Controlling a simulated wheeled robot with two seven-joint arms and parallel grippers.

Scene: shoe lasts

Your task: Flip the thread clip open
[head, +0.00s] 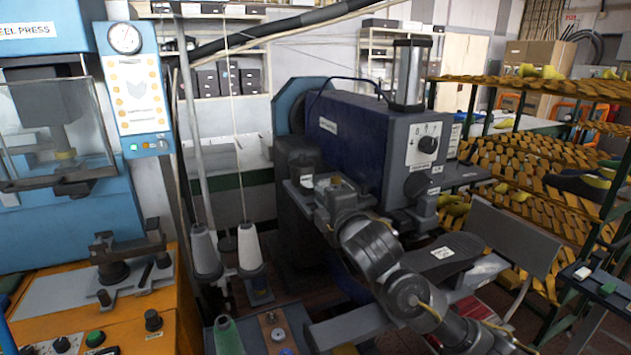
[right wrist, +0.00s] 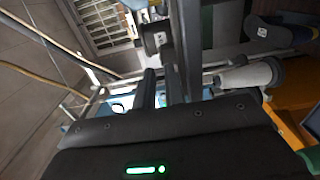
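I cannot pick out the thread clip for certain in either view. A dark sewing machine (head: 365,140) with a grey front stands in the middle of the head view. My right gripper (head: 326,186) is at the left end of its small grey arm, in front of the machine body. In the right wrist view, dark bars of the gripper (right wrist: 166,88) reach up towards a grey metal part (right wrist: 157,38). My left gripper is not in view.
Two white thread cones (head: 205,252) (head: 250,250) stand left of the machine, with thread running up. A blue press (head: 138,80) and an orange bench (head: 150,325) are at the left. A rack of yellow-brown lasts (head: 545,150) is at the right.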

